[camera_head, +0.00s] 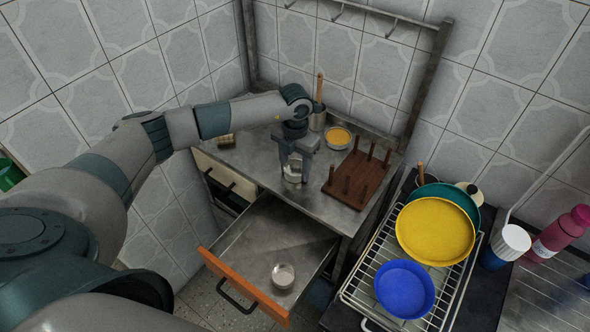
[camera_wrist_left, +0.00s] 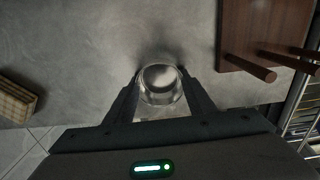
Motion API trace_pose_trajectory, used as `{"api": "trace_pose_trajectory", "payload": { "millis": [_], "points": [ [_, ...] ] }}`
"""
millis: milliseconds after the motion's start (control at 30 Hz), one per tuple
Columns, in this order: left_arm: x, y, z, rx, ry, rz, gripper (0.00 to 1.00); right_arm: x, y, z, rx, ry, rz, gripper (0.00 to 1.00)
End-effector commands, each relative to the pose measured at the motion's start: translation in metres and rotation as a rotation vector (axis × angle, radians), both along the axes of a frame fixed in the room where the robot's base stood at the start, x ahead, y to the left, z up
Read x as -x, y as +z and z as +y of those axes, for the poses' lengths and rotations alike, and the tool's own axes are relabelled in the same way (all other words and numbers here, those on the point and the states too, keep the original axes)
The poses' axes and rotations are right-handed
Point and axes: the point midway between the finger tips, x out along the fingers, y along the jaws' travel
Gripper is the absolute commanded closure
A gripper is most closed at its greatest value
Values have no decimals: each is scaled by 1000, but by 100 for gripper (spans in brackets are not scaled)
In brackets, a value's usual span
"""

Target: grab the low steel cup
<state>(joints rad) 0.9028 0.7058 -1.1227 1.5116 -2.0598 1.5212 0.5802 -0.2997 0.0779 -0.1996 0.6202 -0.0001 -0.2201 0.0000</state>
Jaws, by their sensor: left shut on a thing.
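The low steel cup (camera_wrist_left: 160,98) stands between the fingers of my left gripper (camera_wrist_left: 160,105) in the left wrist view, and I look down into its round opening. In the head view the cup (camera_head: 292,175) shows as a small pale shape at the fingertips of my left gripper (camera_head: 293,168), low over the steel counter (camera_head: 240,155). The fingers are shut on its sides. A second steel cup (camera_head: 283,275) stands in the open drawer (camera_head: 262,240). My right gripper is not in view.
A dark wooden peg rack (camera_head: 355,180) stands just right of the cup. Behind are an orange-filled bowl (camera_head: 338,137) and a steel pot (camera_head: 317,118) with a wooden handle. A wire rack (camera_head: 355,292) with yellow (camera_head: 435,232) and blue (camera_head: 404,288) dishes stands right. A woven block (camera_head: 226,140) lies left.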

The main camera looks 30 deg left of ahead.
Motion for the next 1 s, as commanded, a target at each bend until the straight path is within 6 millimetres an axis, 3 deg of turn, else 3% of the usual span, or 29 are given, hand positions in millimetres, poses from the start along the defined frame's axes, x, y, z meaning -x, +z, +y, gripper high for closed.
{"api": "trace_pose_trajectory", "payload": {
  "millis": [267, 433, 1000],
  "points": [
    [-1, 13, 0, 0, -1, -4, 72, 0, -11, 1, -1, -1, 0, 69],
    [-2, 37, 0, 0, -2, -6, 72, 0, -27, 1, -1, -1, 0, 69],
    [47, 98, -88, 1, -4, -3, 72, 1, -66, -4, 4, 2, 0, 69]
  ]
}}
